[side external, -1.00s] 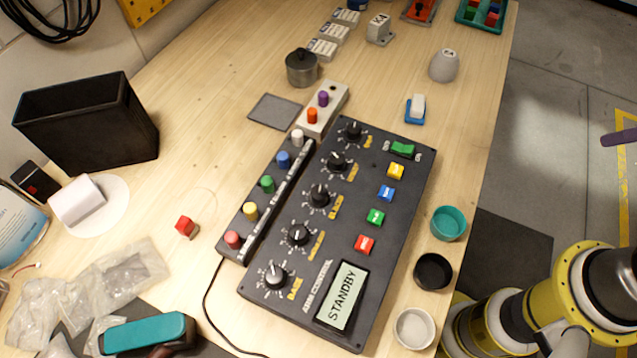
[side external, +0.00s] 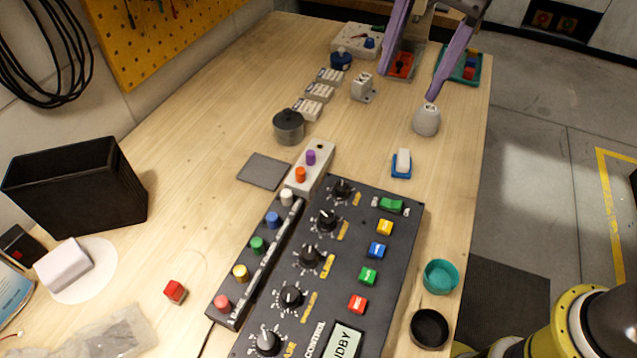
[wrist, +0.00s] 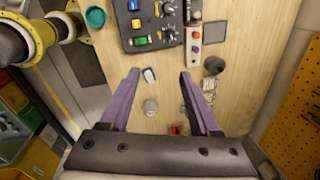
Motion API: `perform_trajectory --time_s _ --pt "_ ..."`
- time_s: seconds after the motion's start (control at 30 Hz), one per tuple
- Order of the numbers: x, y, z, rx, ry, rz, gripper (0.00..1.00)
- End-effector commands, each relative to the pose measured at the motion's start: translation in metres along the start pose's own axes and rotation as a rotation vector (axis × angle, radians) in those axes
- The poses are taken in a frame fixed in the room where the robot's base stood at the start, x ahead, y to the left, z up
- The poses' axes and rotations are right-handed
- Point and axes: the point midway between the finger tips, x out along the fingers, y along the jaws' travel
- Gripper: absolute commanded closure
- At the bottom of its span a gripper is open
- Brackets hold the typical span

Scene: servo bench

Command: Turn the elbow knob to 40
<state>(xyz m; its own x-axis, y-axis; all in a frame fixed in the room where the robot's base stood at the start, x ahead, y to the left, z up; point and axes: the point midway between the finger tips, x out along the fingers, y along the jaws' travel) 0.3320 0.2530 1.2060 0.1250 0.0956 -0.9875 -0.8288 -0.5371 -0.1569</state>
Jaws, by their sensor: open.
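The black control panel (side external: 352,287) lies on the bench with a column of black dial knobs. The elbow knob (side external: 310,256) is the middle one, with a white pointer mark and a yellow label beside it; its exact reading is too small to tell. My gripper (side external: 408,84) has two long purple fingers, spread apart and empty, above the far end of the bench, well beyond the panel. In the wrist view, my gripper (wrist: 159,74) is open with the panel (wrist: 150,22) at the top, ahead of the fingertips; the elbow knob cannot be made out there.
A strip of coloured knobs (side external: 250,258) runs along the panel's left side. A grey cone-like piece (side external: 426,121) and a blue-and-white switch (side external: 401,164) stand near the fingers. A dark pot (side external: 289,127) is left of them. Teal (side external: 441,277) and black (side external: 430,328) bowls line the right edge.

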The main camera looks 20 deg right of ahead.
Motion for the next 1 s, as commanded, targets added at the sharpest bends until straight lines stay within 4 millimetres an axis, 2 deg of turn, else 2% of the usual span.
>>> perform_trajectory --time_s 0.03,0.1,0.2,0.3,0.37,0.53,0.67,1.0 --pt "0.016 -0.014 0.026 -0.037 -0.006 0.029 0.37" --pt "0.034 -0.027 0.058 -0.092 -0.011 0.058 0.37" --pt "0.06 -0.036 0.098 -0.173 -0.014 0.094 0.37" --pt "0.085 -0.033 0.128 -0.233 -0.011 0.138 0.37" --pt "0.093 -0.029 0.139 -0.257 -0.009 0.156 0.37" --pt "0.101 -0.024 0.147 -0.276 -0.009 0.161 0.37" --pt "0.117 -0.021 0.146 -0.275 -0.009 0.163 0.37" --pt "0.183 -0.011 0.144 -0.274 -0.009 0.163 0.37"
